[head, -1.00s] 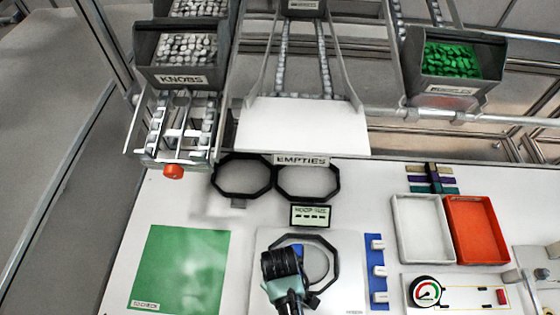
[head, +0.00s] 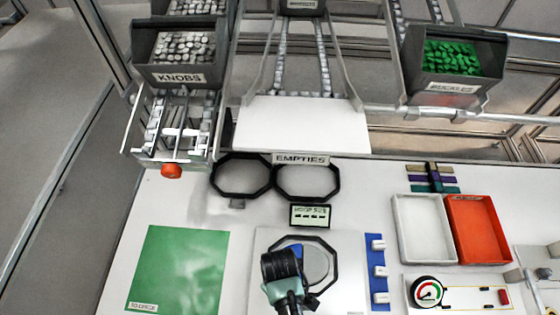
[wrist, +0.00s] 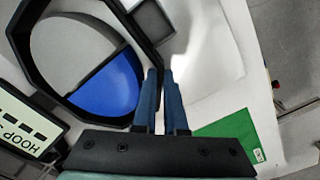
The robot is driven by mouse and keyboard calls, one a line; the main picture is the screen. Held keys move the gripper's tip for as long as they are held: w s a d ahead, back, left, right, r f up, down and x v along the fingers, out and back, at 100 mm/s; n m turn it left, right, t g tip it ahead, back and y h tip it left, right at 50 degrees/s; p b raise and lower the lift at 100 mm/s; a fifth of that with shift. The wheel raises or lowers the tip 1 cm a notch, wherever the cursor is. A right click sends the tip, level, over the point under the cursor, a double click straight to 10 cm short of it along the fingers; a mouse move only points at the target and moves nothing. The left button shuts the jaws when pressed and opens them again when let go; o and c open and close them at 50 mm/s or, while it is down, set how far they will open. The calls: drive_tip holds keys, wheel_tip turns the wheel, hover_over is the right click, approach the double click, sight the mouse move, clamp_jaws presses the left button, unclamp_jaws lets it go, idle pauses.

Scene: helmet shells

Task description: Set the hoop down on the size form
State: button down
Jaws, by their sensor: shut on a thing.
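The hoop, a black octagonal ring (head: 336,262), is over the white plate in the lower middle of the head view; it fills the upper left of the wrist view (wrist: 33,75). The size form shows inside its outline as a grey face (head: 316,262) with a blue segment (wrist: 108,85). My gripper (head: 283,272) is shut on the hoop's left side, with blue fingers (wrist: 160,75) at the rim in the wrist view. My wrist hides that side in the head view. I cannot tell whether the hoop rests on the form or hovers just above it.
A hoop-size display (head: 310,215) stands just behind. Two other black hoops (head: 240,192) lie by the EMPTIES label. A blue strip with white knobs (head: 377,270) is close on the right. A green mat (head: 180,270) lies left; white (head: 422,230) and orange trays (head: 478,230) lie right.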

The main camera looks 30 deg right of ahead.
drive_tip(key=c, duration=0.9)
unclamp_jaws()
drive_tip(key=shift+d, duration=0.1)
wheel_tip(320, 180, up, 13)
drive_tip(key=shift+a, duration=0.2)
